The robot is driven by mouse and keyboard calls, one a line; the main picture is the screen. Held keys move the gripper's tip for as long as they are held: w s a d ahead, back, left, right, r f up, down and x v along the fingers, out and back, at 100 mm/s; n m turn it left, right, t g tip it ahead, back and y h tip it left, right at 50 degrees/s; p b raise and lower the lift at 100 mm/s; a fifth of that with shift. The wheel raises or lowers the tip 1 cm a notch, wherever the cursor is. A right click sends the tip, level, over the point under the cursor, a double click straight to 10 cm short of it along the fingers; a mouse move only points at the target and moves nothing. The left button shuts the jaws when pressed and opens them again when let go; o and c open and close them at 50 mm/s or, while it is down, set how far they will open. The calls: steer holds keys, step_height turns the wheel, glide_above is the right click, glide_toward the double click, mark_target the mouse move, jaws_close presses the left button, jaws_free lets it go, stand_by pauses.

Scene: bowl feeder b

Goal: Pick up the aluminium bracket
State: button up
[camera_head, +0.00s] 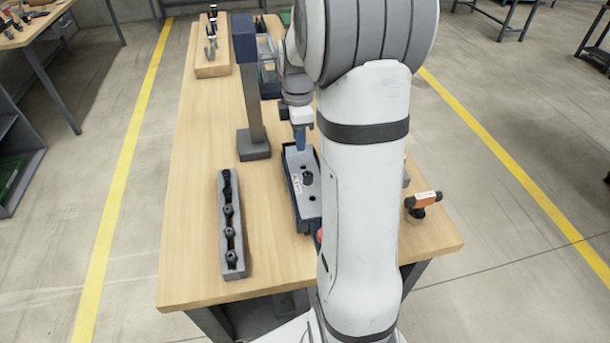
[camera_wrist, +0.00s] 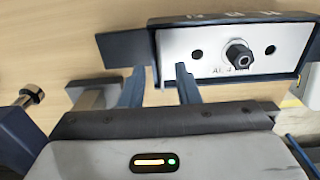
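The aluminium bracket appears to be the pale grey plate marked "AL" (camera_wrist: 215,57), with dark holes and a black knob-like bolt on it. It sits in a dark blue holder (camera_wrist: 125,46); the head view also shows the plate (camera_head: 306,208), partly hidden by my arm. My gripper (camera_wrist: 158,82) is open, with nothing seen held. In the wrist view its blue fingertips lie on either side of the plate's left edge; I cannot tell whether they touch it. In the head view my gripper (camera_head: 300,143) is at the holder's far end.
A grey rack (camera_head: 226,258) with several black parts stands left of the holder. A dark post (camera_head: 254,110) rises on a square foot near my gripper. An orange and black tool (camera_head: 420,203) lies at the right. Wooden table (camera_head: 190,200) is bare at the left.

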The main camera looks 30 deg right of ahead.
step_height(320, 180, down, 2)
steer(key=shift+f, duration=0.2)
jaws_close()
stand_by(0.4)
